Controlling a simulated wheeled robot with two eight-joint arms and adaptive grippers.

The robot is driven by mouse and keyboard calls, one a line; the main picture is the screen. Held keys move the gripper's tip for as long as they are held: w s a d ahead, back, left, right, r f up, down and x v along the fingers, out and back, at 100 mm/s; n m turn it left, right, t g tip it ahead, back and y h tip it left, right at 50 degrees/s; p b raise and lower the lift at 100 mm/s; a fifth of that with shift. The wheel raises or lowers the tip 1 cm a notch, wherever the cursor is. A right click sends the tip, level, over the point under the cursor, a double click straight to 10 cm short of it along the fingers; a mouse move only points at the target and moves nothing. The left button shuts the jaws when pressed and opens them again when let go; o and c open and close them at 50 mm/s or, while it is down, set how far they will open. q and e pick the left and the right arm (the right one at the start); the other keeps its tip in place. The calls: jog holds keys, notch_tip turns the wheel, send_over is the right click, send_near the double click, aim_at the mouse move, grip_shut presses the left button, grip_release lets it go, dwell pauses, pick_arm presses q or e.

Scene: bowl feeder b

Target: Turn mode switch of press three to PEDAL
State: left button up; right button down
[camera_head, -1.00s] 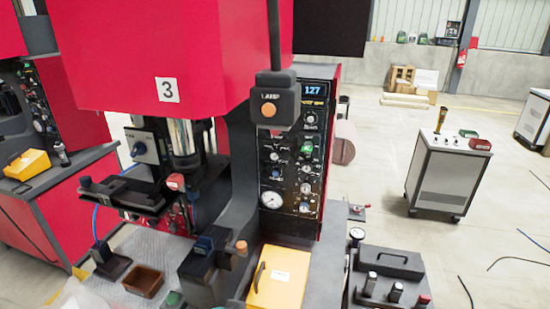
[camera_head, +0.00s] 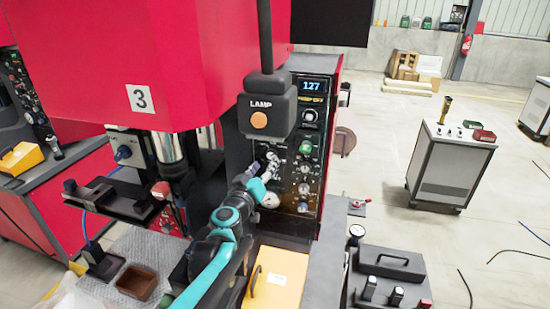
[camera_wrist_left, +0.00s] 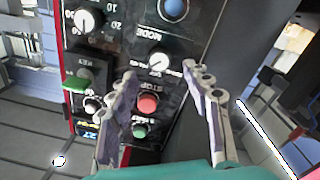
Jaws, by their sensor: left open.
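Press three, a red machine with a "3" plate (camera_head: 140,98), carries a black control panel (camera_head: 318,150) on its right. My left gripper (camera_head: 274,160) is in front of the panel's left half and covers part of it. In the left wrist view the mode switch (camera_wrist_left: 160,60), a white round knob beside the word MODE, appears between and just beyond the two fingertips of my open gripper (camera_wrist_left: 160,72). The view does not clearly show contact. The pointer's exact setting is too small to read. The switch is hidden or unclear in the head view. My right gripper is not in view.
Near the switch are a red stop button (camera_wrist_left: 147,104), a green button (camera_wrist_left: 140,131), a blue button (camera_wrist_left: 173,9) and a green key switch (camera_wrist_left: 76,84). The lamp box (camera_head: 267,110) hangs above my gripper. A yellow box (camera_head: 277,277) stands below the panel.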

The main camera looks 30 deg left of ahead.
aim_at(271, 156)
pick_arm(q)
jog(key=b+x, duration=0.1)
jog(key=x, duration=0.3)
jog(key=shift+w+f, duration=0.15)
jog(key=shift+w, duration=0.15)
jog(key=shift+w+a, duration=0.15)
jog(key=shift+w, duration=0.35)
grip_shut()
